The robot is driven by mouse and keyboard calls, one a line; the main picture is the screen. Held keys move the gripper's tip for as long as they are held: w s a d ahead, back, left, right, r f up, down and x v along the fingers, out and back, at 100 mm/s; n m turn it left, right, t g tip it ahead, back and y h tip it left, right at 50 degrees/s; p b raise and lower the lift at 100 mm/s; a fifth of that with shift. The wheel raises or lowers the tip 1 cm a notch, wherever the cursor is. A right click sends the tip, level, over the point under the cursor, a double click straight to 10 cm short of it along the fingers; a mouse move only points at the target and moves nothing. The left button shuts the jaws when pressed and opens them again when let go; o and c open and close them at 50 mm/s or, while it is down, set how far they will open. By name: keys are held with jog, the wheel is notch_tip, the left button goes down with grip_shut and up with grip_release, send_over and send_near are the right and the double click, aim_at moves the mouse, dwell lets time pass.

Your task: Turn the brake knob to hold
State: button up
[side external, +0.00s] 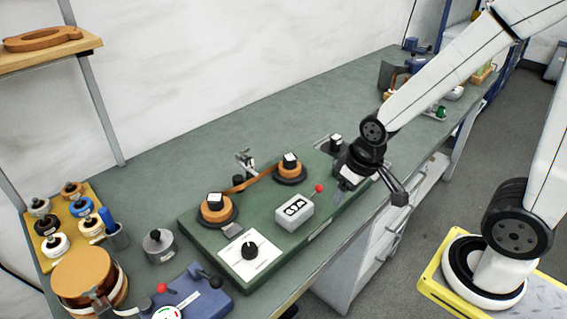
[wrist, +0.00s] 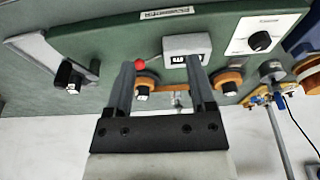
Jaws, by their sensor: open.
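A black knob (side external: 249,250) sits on a white dial plate (side external: 237,264) at the near left of the green machine (side external: 269,228). Its markings are too small to read. In the wrist view the knob (wrist: 260,41) is at the upper right, on its white plate (wrist: 279,25). My gripper (side external: 345,186) is over the machine's right end, well apart from this knob. In the wrist view my gripper (wrist: 160,62) is open, with nothing between its fingers. Another black knob-like part (side external: 337,143) stands on a grey plate at the far right, also at left in the wrist view (wrist: 72,76).
Two copper foil reels (side external: 217,212) (side external: 290,170), a counter box (side external: 294,210) and a red-tipped lever (side external: 319,188) stand up from the machine. A blue device (side external: 190,299), a grey weight (side external: 159,245) and a spool tray (side external: 92,238) are to the left.

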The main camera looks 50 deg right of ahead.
jog(key=shift+o, duration=1.3)
jog(key=n+g, duration=0.3)
send_over(249, 247)
notch_tip(249, 247, down, 3)
jog(key=shift+r, duration=0.1)
jog(key=shift+f, duration=3.95)
jog(key=shift+c, duration=0.3)
grip_shut()
